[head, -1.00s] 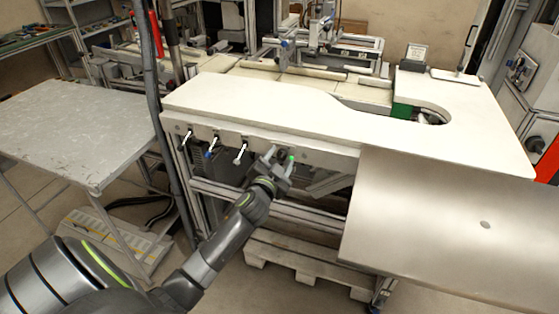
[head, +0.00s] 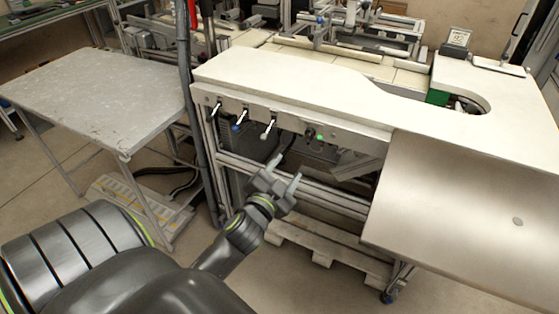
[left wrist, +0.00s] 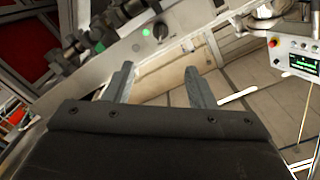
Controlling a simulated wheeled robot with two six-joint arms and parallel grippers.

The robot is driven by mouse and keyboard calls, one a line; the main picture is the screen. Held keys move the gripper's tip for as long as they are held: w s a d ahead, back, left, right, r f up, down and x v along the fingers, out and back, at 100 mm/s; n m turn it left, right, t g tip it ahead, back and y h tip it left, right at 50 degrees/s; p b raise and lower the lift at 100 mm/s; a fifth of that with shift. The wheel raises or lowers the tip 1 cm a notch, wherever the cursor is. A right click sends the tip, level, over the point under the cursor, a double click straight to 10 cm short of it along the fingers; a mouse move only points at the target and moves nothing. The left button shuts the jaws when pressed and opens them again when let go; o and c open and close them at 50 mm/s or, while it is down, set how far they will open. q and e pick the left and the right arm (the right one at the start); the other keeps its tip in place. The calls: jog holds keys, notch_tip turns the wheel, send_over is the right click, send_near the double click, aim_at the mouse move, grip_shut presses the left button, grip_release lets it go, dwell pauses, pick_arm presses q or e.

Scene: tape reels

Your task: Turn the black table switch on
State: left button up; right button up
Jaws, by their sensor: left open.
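The black table switch (head: 310,133) is a small dark knob on the front panel under the white table top, beside a green light (head: 320,138). In the left wrist view the black knob (left wrist: 160,31) shows on the pale panel with the green light (left wrist: 146,32) just left of it; the light looks lit. I cannot tell the knob's turn position. My left gripper (head: 287,169) is open and empty, below and in front of the panel, apart from the switch. Its two fingers also show in the left wrist view (left wrist: 159,72). My right gripper is not in view.
Several levers with white handles (head: 268,129) hang from the panel left of the switch. A metal sheet (head: 460,215) juts out at the right. A grey side table (head: 100,95) stands at the left, near a vertical post. A wooden pallet (head: 325,250) lies under the table.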

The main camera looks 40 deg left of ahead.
pick_arm(q)
jog(key=shift+v, duration=1.5)
jog(key=shift+f, duration=0.1)
jog(key=s+f+n+g+h, duration=0.1)
jog(key=s+f+g, duration=0.2)
jog(key=f, duration=0.9)
jog(key=s+a+f+g+p, duration=0.1)
jog(key=s+f+g, duration=0.2)
jog(key=f, duration=0.8)
jog(key=s+f+n+g+h, duration=0.1)
jog(key=s+f+g, duration=0.2)
jog(key=f, duration=0.9)
jog(key=s+d+f+n+g, duration=0.1)
jog(key=s+f+g, duration=0.1)
jog(key=s+f, duration=0.3)
jog(key=s+d+f+n+g+h, duration=0.1)
jog(key=s+f, duration=0.5)
jog(key=s, duration=0.7)
jog(key=s+d+f+n+g+p, duration=0.1)
jog(key=s+f+g, duration=0.3)
jog(key=s, duration=0.5)
jog(key=shift+d+f, duration=0.4)
jog(key=shift+f, duration=0.35)
